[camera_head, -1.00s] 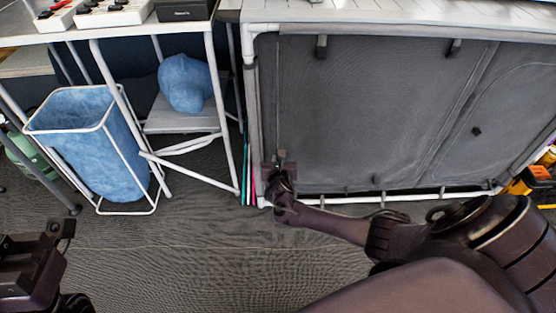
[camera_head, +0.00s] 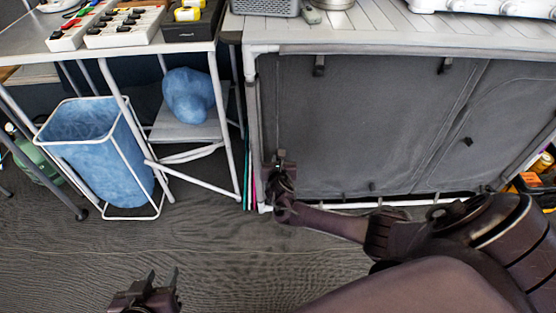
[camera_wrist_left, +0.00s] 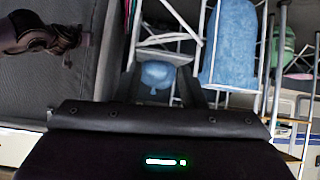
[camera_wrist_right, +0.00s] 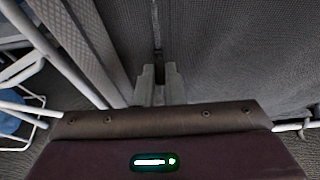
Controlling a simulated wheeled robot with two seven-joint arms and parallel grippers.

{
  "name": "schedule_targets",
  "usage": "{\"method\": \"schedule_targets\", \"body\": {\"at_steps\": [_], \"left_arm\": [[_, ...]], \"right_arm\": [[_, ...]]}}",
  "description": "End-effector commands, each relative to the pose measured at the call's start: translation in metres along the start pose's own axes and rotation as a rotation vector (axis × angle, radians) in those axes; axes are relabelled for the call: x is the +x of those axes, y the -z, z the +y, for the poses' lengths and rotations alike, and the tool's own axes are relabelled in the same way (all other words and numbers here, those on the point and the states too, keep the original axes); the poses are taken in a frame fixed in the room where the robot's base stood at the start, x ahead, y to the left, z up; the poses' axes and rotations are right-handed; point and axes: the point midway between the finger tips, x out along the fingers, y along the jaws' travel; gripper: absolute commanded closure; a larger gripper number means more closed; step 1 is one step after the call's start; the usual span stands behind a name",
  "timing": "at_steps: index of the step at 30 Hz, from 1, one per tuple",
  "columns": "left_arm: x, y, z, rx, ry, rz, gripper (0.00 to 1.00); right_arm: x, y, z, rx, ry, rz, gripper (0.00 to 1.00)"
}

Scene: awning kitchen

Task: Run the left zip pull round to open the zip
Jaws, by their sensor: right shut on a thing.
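The grey fabric cupboard front (camera_head: 370,120) fills the right half of the head view, and its panel is closed and flat. My right gripper (camera_head: 281,160) is at its lower left corner. In the right wrist view, the right gripper's fingers (camera_wrist_right: 152,85) are shut on the left zip pull (camera_wrist_right: 158,72), a small dark piece mostly hidden between them. The zip line (camera_wrist_right: 155,30) runs away from the fingers up the fabric. My left gripper (camera_head: 162,280) is open and empty over the floor at the bottom left, well apart from the cupboard.
A blue bin in a white frame (camera_head: 108,172) and a blue bag (camera_head: 189,95) on a low shelf stand left of the cupboard. Another dark pull (camera_head: 467,141) is on the right panel. The floor in front (camera_head: 230,250) is clear.

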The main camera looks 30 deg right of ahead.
Motion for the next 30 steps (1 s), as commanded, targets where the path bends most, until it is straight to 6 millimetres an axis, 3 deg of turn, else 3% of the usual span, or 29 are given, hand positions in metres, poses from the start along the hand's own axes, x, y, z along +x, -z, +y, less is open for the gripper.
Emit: {"method": "schedule_targets", "body": {"at_steps": [3, 7, 30], "left_arm": [[-0.009, -0.051, 0.006, -0.009, -0.012, -0.230, 0.64], [-0.022, -0.086, 0.007, -0.015, -0.014, -0.403, 0.64], [-0.059, -0.095, -0.033, -0.071, 0.083, -0.680, 0.64]], "right_arm": [[-0.003, -0.012, -0.001, 0.002, 0.002, -0.006, 1.00], [-0.005, -0.018, -0.001, 0.002, 0.001, -0.006, 1.00], [-0.021, -0.056, -0.001, 0.002, 0.002, -0.006, 1.00]]}}
